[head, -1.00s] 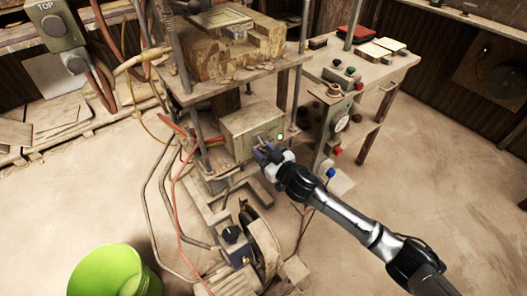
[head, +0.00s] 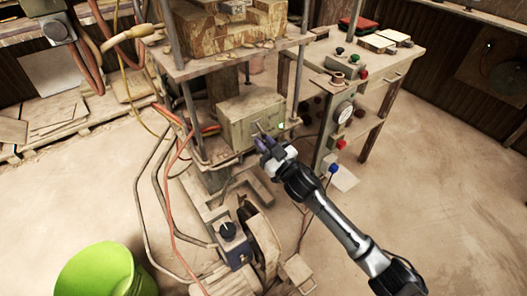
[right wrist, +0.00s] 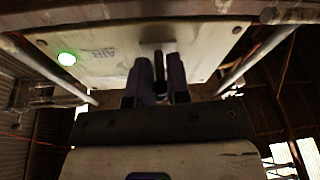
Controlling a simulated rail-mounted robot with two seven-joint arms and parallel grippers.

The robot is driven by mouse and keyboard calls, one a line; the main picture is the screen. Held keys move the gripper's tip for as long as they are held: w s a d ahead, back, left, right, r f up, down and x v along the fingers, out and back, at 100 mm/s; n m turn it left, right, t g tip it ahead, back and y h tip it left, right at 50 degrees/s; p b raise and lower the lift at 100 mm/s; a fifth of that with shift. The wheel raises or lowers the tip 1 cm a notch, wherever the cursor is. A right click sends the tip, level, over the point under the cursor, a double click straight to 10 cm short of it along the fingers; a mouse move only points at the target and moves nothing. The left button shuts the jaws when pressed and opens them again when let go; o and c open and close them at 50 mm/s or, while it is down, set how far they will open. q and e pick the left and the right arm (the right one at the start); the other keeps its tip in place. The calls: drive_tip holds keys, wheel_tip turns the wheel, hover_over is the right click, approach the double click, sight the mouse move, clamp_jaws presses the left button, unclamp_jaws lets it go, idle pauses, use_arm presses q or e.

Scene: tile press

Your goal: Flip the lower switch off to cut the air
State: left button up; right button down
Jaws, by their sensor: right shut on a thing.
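The beige switch box (head: 243,122) sits low in the press frame, with a lit green lamp (head: 281,126) on its front. In the right wrist view its panel (right wrist: 105,70) bears the marking "AIR", and the green lamp (right wrist: 66,58) glows at the left. My right gripper (head: 264,142) is at the front of the box. Its two dark fingers (right wrist: 159,75) are shut on the switch lever (right wrist: 159,68), which shows dark between them. The lever's base is partly hidden by the fingers. My left gripper is not in view.
Press posts and a wooden shelf (head: 225,62) stand around and above the box. Hoses (head: 170,180) run at its left. A side table with buttons (head: 350,70) stands at the right. A green bucket (head: 95,272) is at the lower left. The right floor is clear.

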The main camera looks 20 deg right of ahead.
drive_tip(key=shift+w+f+n+t+y+b, duration=0.1)
drive_tip(key=shift+f+n+t+y+b, duration=0.35)
drive_tip(key=shift+t+b, duration=1.05)
drive_tip(key=shift+w+f+t+y+b, duration=0.15)
drive_tip(key=shift+t+y+b, duration=0.45)
drive_tip(key=shift+b, duration=1.75)
drive_tip(key=shift+f+n+t+y+b, duration=0.3)
drive_tip(key=shift+t+y+b, duration=0.5)
drive_tip(key=shift+b, duration=1.15)
drive_tip(key=c, duration=1.2)
unclamp_jaws()
drive_tip(key=p+v, duration=0.5)
drive_tip(key=v, duration=0.8)
drive_tip(key=shift+s+f, duration=0.2)
drive_tip(key=shift+f, duration=0.2)
